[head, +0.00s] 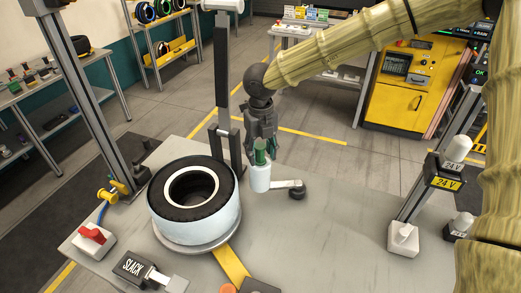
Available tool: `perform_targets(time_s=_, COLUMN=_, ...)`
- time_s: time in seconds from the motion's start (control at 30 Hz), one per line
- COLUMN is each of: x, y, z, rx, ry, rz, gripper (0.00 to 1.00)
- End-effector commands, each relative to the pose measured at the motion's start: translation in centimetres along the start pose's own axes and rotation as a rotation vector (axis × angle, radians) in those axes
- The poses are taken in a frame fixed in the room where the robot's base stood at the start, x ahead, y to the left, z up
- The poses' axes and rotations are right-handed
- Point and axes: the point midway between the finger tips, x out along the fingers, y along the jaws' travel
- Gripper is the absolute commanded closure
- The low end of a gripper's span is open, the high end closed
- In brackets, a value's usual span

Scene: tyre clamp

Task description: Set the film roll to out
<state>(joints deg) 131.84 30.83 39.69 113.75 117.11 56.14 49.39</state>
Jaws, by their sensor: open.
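The film roll (260,179) looks like a pale upright cylinder with a green top (261,151). It stands at the end of a short light arm (285,184), which runs right to a dark round pivot (297,192) on the table. The roll is just right of the wrapped tyre, with a small gap between them. My gripper (262,146) points down from above with its fingers at the green top. It is open; whether a finger touches the top I cannot tell.
The tyre (192,192) lies flat on a round plate, its side covered in pale film. A dark upright post (223,100) stands behind it. A red-topped switch (93,238) and a SLACK box (135,268) are front left. The table right of the pivot is clear up to a white switch (403,240).

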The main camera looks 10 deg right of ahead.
Motion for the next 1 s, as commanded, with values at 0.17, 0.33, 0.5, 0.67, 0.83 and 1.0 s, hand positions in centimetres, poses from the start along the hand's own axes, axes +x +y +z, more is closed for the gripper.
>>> perform_targets(time_s=0.17, x=0.27, y=-0.06, z=0.34, rx=0.001, ry=0.004, rz=0.000, gripper=0.54)
perform_targets(time_s=0.33, x=0.26, y=-0.05, z=0.35, rx=0.001, ry=0.004, rz=0.001, gripper=0.82)
perform_targets(time_s=0.5, x=0.15, y=-0.13, z=0.35, rx=0.002, ry=0.003, rz=0.000, gripper=1.00)
perform_targets(time_s=0.67, x=-0.01, y=-0.12, z=0.42, rx=0.002, ry=0.001, rz=0.000, gripper=1.00)
perform_targets(time_s=0.83, x=-0.19, y=-0.07, z=0.37, rx=-0.007, ry=-0.001, rz=0.000, gripper=1.00)
perform_targets(time_s=1.0, x=-0.43, y=0.10, z=-0.23, rx=-0.053, ry=-0.001, rz=0.001, gripper=1.00)
